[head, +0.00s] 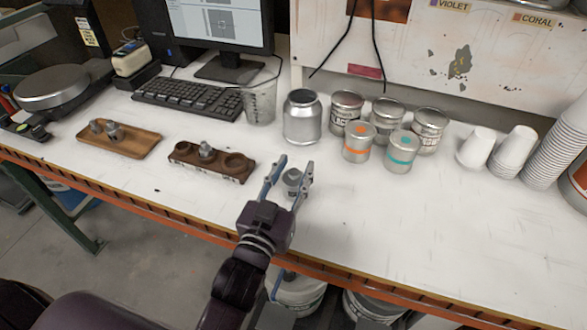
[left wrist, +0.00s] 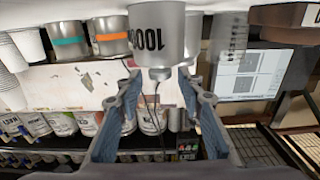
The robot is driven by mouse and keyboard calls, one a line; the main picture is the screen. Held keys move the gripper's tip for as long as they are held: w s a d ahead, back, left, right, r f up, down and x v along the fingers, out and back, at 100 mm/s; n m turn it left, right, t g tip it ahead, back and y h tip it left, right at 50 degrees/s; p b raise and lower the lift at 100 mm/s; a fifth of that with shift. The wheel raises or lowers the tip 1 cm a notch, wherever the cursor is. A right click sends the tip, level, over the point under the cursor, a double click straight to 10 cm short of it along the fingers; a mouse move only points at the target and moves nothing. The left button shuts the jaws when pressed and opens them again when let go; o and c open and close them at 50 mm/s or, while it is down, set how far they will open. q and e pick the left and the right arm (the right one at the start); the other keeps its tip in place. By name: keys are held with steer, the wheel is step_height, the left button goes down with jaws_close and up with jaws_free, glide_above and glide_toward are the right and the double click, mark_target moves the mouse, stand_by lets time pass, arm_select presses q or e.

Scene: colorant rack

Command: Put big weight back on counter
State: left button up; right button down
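The big weight (head: 293,178) is a grey metal cylinder with a knob on top. It stands upright on the white counter (head: 345,225), near its front edge. In the left wrist view the weight (left wrist: 158,35) appears upside down with "1000" on its side. My left gripper (head: 288,174) is open, with one finger on each side of the weight's knob. In the left wrist view a gap shows between each fingertip and the knob. My right gripper is not in view.
A wooden holder (head: 183,153) with one weight and empty sockets stands left of the gripper. A wooden tray (head: 140,144) with small weights lies farther left. Several cans (head: 303,118) and stacked cups (head: 514,150) stand behind and right. The front right counter is clear.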

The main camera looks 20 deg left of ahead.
arm_select(q)
steer(key=shift+f, duration=0.8)
steer(key=shift+r, duration=0.4)
steer(key=shift+s, duration=0.1)
steer(key=s, duration=0.3)
steer(key=s+b, duration=0.1)
steer(key=s, duration=0.5)
steer(key=shift+s+a+r, duration=0.2)
steer(key=shift+s+r, duration=0.15)
steer(key=shift+s, duration=0.05)
steer(key=shift+s+r, duration=0.15)
steer(key=shift+s, duration=0.65)
